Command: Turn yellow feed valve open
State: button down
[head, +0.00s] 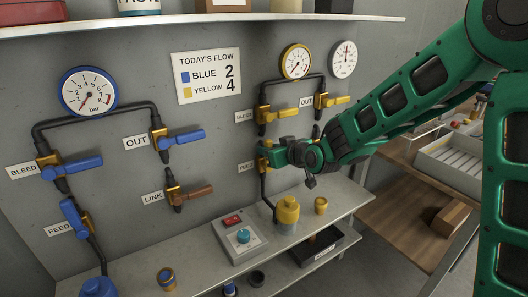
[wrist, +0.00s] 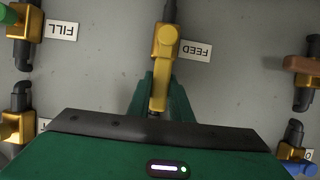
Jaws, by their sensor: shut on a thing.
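The yellow feed valve (head: 264,166) is on the grey wall panel, low on the yellow-gauge pipework. My gripper (head: 268,156) reaches it from the right and hides most of it. In the wrist view, its yellow handle (wrist: 160,75) runs down from the valve body, roughly in line with the dark pipe, next to an upside-down FEED label (wrist: 194,50). My gripper's green fingers (wrist: 158,100) are on either side of the handle, shut on it. The yellow-rimmed gauge (head: 296,61) hangs above; its needle is too small to read surely.
Yellow bleed (head: 277,113) and out (head: 331,100) valves sit just above my gripper. Blue valves (head: 80,167) and a brown link valve (head: 190,195) are to the left. A FILL label (wrist: 62,30) shows in the wrist view. A shelf (head: 330,208) with bottles and a button box (head: 239,236) lies below.

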jog(key=shift+s+d+f, duration=0.15)
jog(key=shift+s+f, duration=0.1)
jog(key=shift+f, duration=0.35)
jog(key=c, duration=1.6)
grip_release()
jog(key=shift+w, duration=0.1)
jog(key=shift+r, duration=0.15)
jog(key=shift+r, duration=0.15)
jog(key=v, duration=1)
jog(key=shift+s+d, duration=0.1)
jog(key=shift+s, duration=0.1)
